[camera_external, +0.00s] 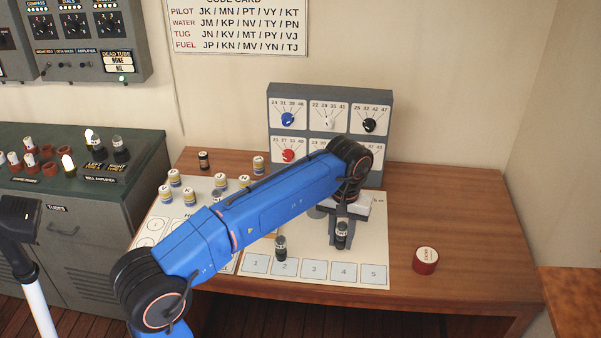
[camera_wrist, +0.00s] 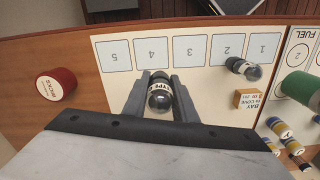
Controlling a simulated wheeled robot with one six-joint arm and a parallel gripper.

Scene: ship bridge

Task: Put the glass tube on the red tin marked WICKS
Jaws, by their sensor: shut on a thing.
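My gripper (camera_external: 340,232) is shut on a small glass tube (camera_external: 341,236) with a dark base and a white label band. In the wrist view the tube (camera_wrist: 160,95) sits between the two grey fingers, and its label reads TYPE with the rest unclear. The tube is over the white sheet, near the numbered squares; I cannot tell how high above it. The red tin (camera_external: 425,260) has a pale lid and stands on the bare wood right of the sheet. In the wrist view the tin (camera_wrist: 55,85) is at the left, apart from my gripper.
A grey dial box (camera_external: 329,93) stands at the back. The wood around the tin is clear.

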